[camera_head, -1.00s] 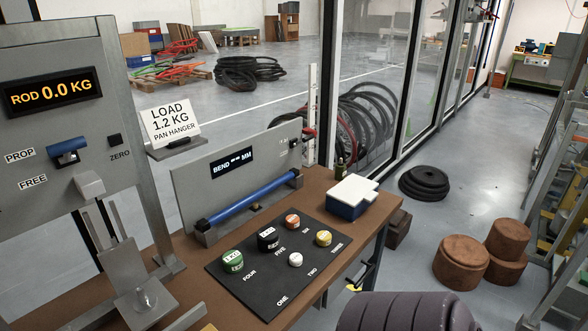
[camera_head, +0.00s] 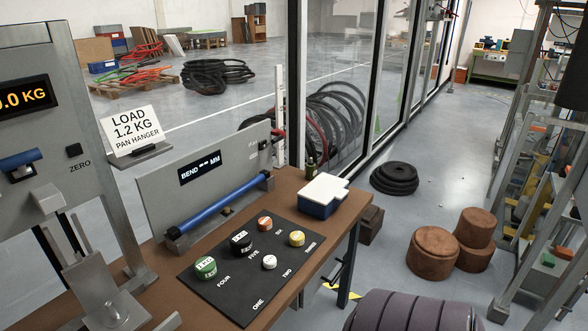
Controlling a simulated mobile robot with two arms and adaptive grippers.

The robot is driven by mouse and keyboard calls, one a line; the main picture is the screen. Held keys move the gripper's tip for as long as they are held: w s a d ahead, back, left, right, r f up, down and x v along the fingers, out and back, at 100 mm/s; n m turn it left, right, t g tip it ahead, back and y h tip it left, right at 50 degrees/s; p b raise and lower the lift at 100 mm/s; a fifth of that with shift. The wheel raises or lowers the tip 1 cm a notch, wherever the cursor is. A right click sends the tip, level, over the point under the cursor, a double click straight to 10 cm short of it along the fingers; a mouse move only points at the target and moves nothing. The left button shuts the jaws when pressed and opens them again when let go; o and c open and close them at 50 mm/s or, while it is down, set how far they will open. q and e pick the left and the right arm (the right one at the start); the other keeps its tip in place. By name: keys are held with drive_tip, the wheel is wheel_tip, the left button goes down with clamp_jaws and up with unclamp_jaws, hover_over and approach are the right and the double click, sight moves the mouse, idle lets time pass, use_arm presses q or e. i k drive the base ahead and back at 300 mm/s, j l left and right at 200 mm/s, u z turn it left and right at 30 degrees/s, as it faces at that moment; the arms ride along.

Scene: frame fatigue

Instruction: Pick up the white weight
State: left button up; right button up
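The white weight (camera_head: 269,262) is a small round piece on the black mat (camera_head: 225,301), beside the label TWO. A green weight (camera_head: 205,267) and a black weight (camera_head: 241,242) are to its left. An orange-red weight (camera_head: 265,224) and a yellow weight (camera_head: 296,238) are behind it and to its right. The mat lies on the brown bench (camera_head: 290,181). Neither of my grippers is in view, so nothing is seen touching the white weight.
A white-lidded blue box (camera_head: 324,196) stands right of the mat. Behind the mat is a bend gauge with a blue rod (camera_head: 225,207). A grey rig (camera_head: 95,200) stands at left. Brown round blocks (camera_head: 433,253) are on the floor. A dark ribbed shape (camera_head: 410,312) fills the bottom right.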

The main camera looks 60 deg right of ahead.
sight(270, 261)
drive_tip(key=k+j+z, duration=0.1)
drive_tip(key=z, duration=1.55)
